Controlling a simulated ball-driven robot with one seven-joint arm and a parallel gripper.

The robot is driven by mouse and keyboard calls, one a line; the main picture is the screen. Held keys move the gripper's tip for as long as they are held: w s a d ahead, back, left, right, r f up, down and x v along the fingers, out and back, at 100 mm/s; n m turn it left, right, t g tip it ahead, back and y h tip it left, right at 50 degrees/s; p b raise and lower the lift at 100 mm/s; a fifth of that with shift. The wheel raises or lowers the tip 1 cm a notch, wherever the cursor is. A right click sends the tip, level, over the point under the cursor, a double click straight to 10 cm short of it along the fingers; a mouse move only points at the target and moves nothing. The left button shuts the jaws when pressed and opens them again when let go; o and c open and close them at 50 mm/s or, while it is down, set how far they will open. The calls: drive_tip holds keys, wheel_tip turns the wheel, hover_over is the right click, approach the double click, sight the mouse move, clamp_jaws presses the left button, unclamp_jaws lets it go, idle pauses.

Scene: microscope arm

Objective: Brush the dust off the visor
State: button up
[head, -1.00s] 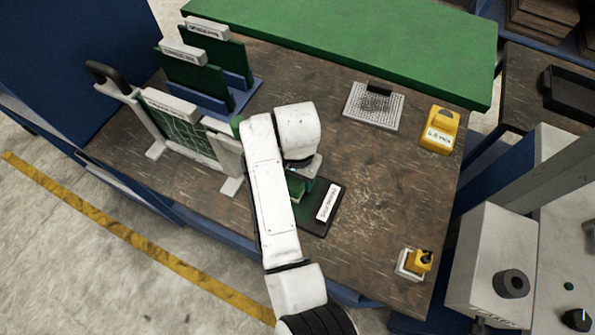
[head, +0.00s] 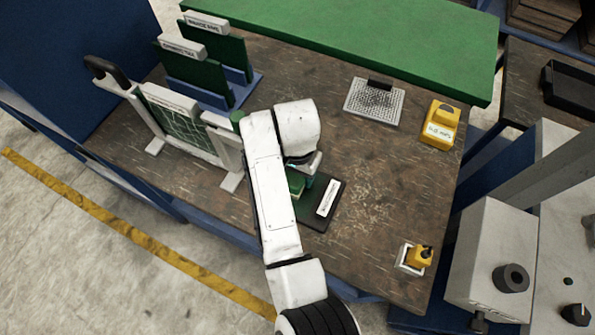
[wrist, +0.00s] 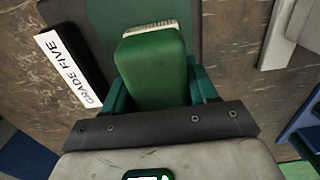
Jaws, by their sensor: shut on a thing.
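My gripper (wrist: 159,84) is shut on a green brush (wrist: 152,72), its teal fingers on either side of the block. Pale bristles show along the brush's far edge. In the head view my gripper (head: 306,178) and the brush (head: 296,185) are over a dark mat (head: 316,218) with a green area and a white label, which reads "GRADE FIVE" in the wrist view. I cannot tell whether the brush touches the mat. A white frame with a green lined panel (head: 180,125) and a black handle stands to the left. I cannot tell surely which thing is the visor.
Green labelled boards (head: 195,80) stand in a blue rack behind the frame. A perforated plate (head: 373,103), a yellow labelled block (head: 441,125) and a small yellow piece on a white base (head: 417,258) stand to the right. Table between them is clear, with pale specks.

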drive_tip(key=shift+f, duration=0.3)
drive_tip(key=shift+s, duration=0.15)
idle(0.3)
drive_tip(key=shift+s+a+r, duration=0.1)
drive_tip(key=shift+s+a, duration=0.2)
drive_tip(key=shift+s, duration=0.5)
drive_tip(key=shift+s+a, duration=0.2)
drive_tip(key=shift+s, duration=0.3)
drive_tip(key=shift+s+a, duration=0.15)
drive_tip(key=shift+s, duration=0.3)
drive_tip(key=shift+w+d, duration=0.35)
drive_tip(key=shift+w, duration=0.55)
drive_tip(key=shift+f, duration=0.2)
